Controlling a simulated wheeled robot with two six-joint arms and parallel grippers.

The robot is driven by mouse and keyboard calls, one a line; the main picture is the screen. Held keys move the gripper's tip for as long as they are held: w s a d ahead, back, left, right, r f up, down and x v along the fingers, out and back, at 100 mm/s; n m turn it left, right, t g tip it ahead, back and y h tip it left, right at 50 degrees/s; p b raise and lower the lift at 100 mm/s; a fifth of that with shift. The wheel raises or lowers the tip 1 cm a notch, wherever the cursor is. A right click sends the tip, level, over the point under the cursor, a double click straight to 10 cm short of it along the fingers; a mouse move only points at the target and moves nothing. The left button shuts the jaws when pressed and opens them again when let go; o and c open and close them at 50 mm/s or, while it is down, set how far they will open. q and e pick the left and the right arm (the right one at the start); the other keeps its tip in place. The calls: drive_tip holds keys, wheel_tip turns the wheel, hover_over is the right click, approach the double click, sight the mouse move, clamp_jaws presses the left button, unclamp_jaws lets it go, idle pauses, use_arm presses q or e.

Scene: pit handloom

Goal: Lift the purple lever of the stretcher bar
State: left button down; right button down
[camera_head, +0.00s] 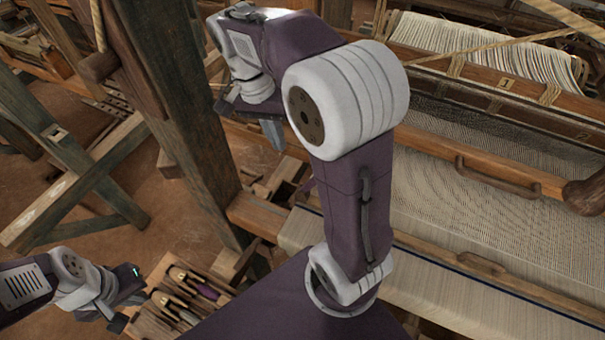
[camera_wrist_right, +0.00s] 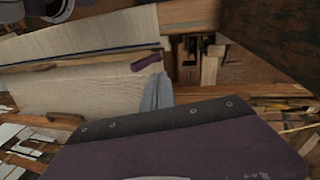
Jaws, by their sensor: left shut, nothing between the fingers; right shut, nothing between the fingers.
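The purple lever (camera_wrist_right: 147,62) shows in the right wrist view as a short, dark purple handle at the edge of the pale cloth (camera_wrist_right: 85,88). In the head view a small part of it (camera_head: 305,189) shows beside my right arm. The rest of the stretcher bar is hard to make out. My right gripper (camera_wrist_right: 156,92) is shut and empty, its grey fingertips just below the lever in the wrist picture; I see no contact. In the head view it (camera_head: 273,136) points down over the loom's side. My left gripper (camera_head: 117,323) is shut and empty at the lower left.
A thick wooden post (camera_head: 185,120) stands close left of my right gripper. A wooden tray of tools (camera_head: 190,297) lies beside my left gripper. Loom beams and a wooden handle (camera_head: 500,176) cross the right side. The earthen floor (camera_head: 165,220) is partly bare.

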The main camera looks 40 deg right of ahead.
approach(306, 184)
wheel_tip(306, 184, down, 3)
drive_tip(key=w+a, duration=0.2)
drive_tip(key=shift+s+d+f+p, duration=0.45)
drive_tip(key=shift+d+p, duration=0.05)
drive_tip(key=shift+d, duration=0.1)
drive_tip(key=shift+s+d+f+p, duration=0.45)
drive_tip(key=shift+d+p, duration=0.05)
drive_tip(key=shift+d, duration=0.1)
drive_tip(key=shift+s+d+f, duration=0.2)
drive_tip(key=shift+s, duration=0.2)
drive_tip(key=shift+w, duration=0.1)
